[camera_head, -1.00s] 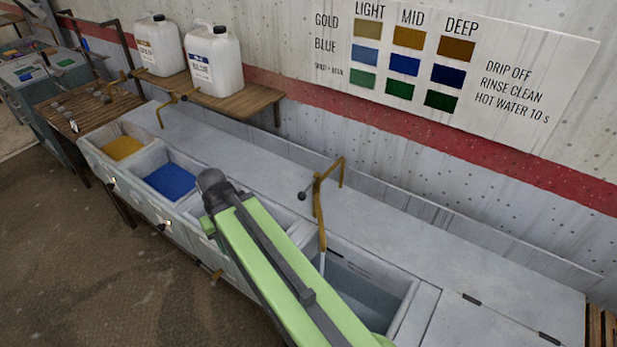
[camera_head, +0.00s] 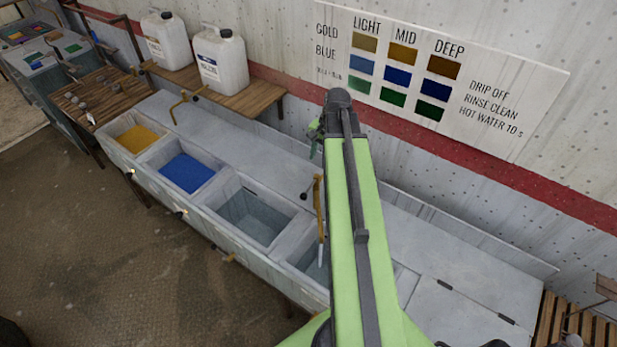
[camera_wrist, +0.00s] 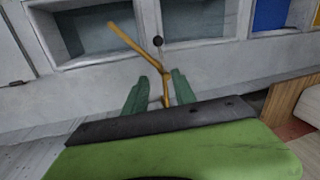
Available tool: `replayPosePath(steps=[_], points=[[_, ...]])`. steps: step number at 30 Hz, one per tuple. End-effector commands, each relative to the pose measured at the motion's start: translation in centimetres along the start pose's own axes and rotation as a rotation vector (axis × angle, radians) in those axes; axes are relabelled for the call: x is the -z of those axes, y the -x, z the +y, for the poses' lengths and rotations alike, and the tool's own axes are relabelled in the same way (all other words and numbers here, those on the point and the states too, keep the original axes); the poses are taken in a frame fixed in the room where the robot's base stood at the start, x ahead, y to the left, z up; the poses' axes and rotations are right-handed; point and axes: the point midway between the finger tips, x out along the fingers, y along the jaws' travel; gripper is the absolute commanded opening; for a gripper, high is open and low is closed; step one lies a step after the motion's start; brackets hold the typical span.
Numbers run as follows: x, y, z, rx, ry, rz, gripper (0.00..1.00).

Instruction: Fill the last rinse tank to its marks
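The last rinse tank (camera_head: 306,262) is at the right end of the row of basins, partly hidden behind my arm in the head view. It also shows at the upper left of the wrist view (camera_wrist: 95,32). A brass tap (camera_head: 318,205) with a black-knobbed lever (camera_head: 305,196) stands behind it. A thin pale streak, apparently water, hangs below the spout. The tank's level against its marks cannot be read now. My gripper (camera_wrist: 160,88) is open and empty, its green fingers apart in the wrist view. The tap (camera_wrist: 148,50) appears between and beyond them.
Another rinse tank (camera_head: 250,215), a blue basin (camera_head: 187,172) and a gold basin (camera_head: 138,138) lie to the left. Two white jugs (camera_head: 222,60) stand on a wooden shelf (camera_head: 250,100). A colour chart (camera_head: 420,75) hangs on the wall. The counter right of my arm is clear.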

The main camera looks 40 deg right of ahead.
Motion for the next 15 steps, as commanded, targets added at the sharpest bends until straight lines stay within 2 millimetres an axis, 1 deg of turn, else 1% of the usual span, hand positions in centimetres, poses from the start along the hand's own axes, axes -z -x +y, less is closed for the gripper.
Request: replayPosePath(steps=[5, 8, 11, 15], points=[[-0.1, -0.9, 0.1, 0.000, 0.002, 0.000, 0.33], [-0.1, -1.9, 0.1, -0.001, 0.003, 0.000, 0.33], [0.0, -3.6, 0.2, -0.001, 0.004, 0.000, 0.33], [0.0, -6.5, 0.2, -0.001, 0.005, 0.000, 0.33]])
